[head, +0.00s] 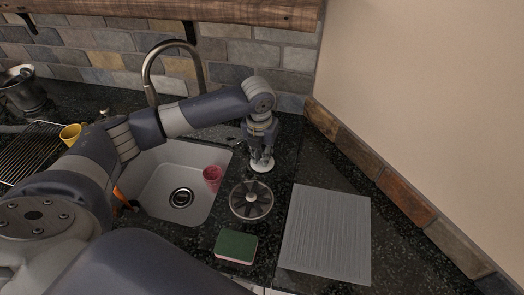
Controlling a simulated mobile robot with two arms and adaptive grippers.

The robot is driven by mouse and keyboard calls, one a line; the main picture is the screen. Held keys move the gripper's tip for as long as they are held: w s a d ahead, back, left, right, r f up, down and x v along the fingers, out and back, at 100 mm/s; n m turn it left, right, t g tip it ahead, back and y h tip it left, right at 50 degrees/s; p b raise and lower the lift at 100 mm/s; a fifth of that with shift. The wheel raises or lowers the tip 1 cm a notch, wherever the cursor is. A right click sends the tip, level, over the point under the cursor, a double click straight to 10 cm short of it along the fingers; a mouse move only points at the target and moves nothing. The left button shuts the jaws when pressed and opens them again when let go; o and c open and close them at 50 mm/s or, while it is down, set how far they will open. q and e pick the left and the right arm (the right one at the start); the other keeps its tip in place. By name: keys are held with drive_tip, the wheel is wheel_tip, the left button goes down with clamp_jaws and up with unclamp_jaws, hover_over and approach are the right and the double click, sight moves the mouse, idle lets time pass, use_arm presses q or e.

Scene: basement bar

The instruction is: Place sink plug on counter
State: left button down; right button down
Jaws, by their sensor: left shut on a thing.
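The sink plug appears to be the small whitish disc (261,165) in the head view, over the dark speckled counter (283,160) just right of the sink. My left gripper (262,154) points down and is shut on it, hiding its upper part. I cannot tell whether the disc touches the counter or is slightly above it. The white sink (153,180) has a dark round drain (181,198) that shows uncovered. My right gripper is not in view.
A round grey spoked disc (251,200) and a green sponge (236,247) lie on the counter nearer me. A grey ribbed board (327,235) lies at right. A pink cup (212,178) is in the sink. The tap (148,75) rises behind my left arm.

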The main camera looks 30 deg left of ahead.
sight(261, 164)
use_arm(q)
drive_tip(key=shift+f, duration=0.2)
drive_tip(key=c, duration=1.6)
unclamp_jaws()
drive_tip(key=shift+o, duration=0.2)
wheel_tip(261, 164, up, 12)
drive_tip(key=s+b, duration=0.1)
drive_tip(key=b, duration=0.1)
drive_tip(key=shift+r, duration=0.15)
drive_tip(key=shift+s+d, duration=0.1)
